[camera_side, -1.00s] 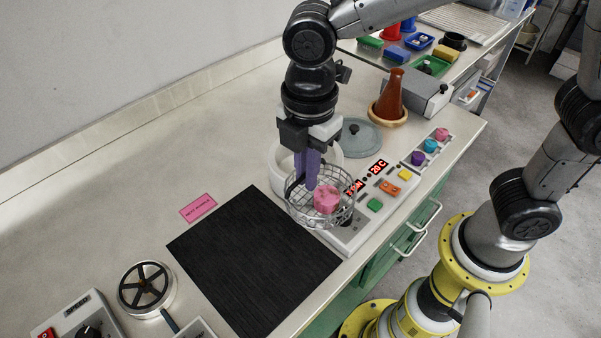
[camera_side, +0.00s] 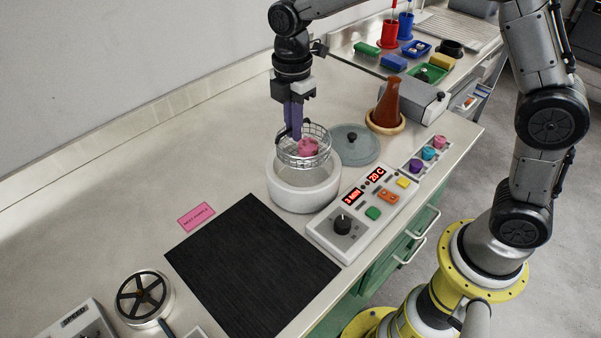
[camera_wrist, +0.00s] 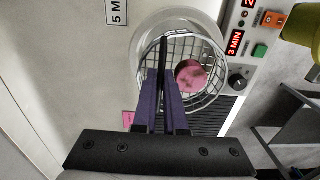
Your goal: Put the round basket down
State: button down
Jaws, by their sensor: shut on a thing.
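A pink piece (camera_side: 308,147) lies in the basket. The basket is held above the open white round pot (camera_side: 303,192) and overlaps its far rim in the side view. In the wrist view the basket (camera_wrist: 213,85) hangs from my gripper (camera_wrist: 163,75), with the pink piece (camera_wrist: 191,76) inside and the pot's pale wall (camera_wrist: 165,24) around and behind it. The gap between basket and pot is hard to judge.
A grey-green lid with a black knob (camera_side: 351,138) lies behind the pot. A control panel (camera_side: 345,240) reading 3 MIN and 20 C stands to its right. A black mat (camera_side: 250,270) lies in front. A brown bottle (camera_side: 389,105) stands at the back.

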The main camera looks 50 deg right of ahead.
notch_tip(320, 180, down, 9)
dwell(0.4)
jog(key=shift+f, duration=0.15)
jog(key=c, duration=1)
grip_release()
